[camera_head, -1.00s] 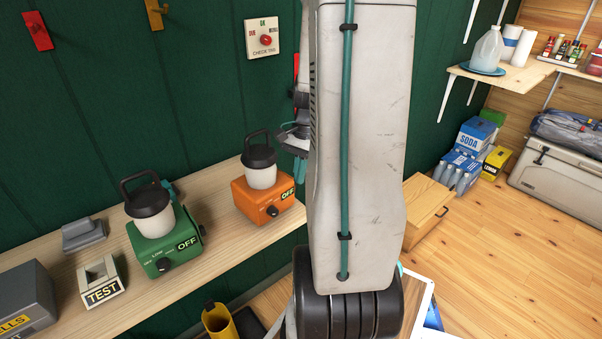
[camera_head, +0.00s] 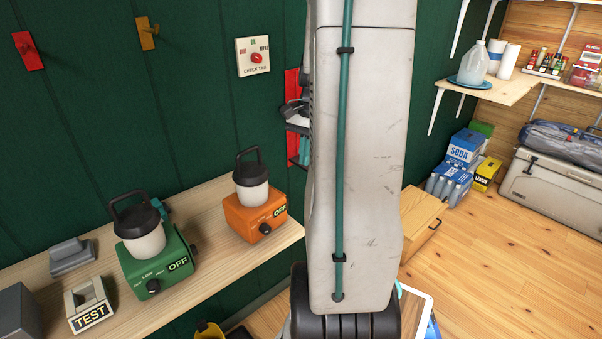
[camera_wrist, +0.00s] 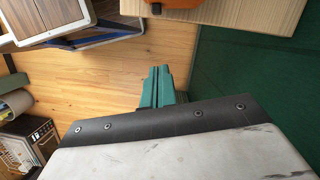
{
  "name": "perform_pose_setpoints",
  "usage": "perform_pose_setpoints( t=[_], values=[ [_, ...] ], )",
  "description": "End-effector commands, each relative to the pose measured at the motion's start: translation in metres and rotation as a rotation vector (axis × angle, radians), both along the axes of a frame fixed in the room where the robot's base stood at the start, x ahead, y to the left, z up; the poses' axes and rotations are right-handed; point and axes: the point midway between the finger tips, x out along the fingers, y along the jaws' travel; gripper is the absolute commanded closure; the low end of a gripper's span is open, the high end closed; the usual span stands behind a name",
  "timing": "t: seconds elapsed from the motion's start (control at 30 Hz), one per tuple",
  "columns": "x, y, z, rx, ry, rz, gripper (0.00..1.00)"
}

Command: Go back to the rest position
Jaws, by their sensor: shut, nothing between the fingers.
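My gripper (camera_wrist: 157,88) shows as teal fingers held together, with nothing between them, in the wrist view. Wooden floor lies beyond its tips there. In the head view it is mostly hidden behind my pale arm link (camera_head: 358,150); only a dark and teal part shows at the link's left edge, in front of the green wall and a red panel (camera_head: 292,90). It is apart from the orange lantern base (camera_head: 256,215) on the bench.
The wooden bench (camera_head: 215,210) along the left wall carries a green lantern base (camera_head: 158,270) and a TEST box (camera_head: 90,305). A wooden box (camera_head: 420,222) stands behind my arm. A cooler (camera_head: 550,190) and soda packs (camera_head: 465,150) stand at right. The floor at right is clear.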

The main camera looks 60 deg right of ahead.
Motion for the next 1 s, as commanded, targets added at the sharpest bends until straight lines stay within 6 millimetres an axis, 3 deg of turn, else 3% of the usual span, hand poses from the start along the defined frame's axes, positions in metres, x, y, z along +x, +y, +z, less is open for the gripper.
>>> perform_pose_setpoints(
  t=[0.2,0.6,0.67,0.77,1.0],
  values=[
    [-0.001,-0.005,0.021,-0.001,0.0,0.001,1.0],
    [-0.004,-0.002,0.02,0.009,-0.004,0.064,1.0],
    [-0.015,0.011,0.014,0.029,0.005,0.131,1.0],
    [-0.016,0.046,0.025,0.019,-0.005,0.273,1.0],
    [-0.015,0.149,0.055,-0.044,-0.041,0.675,1.0]
  ],
)
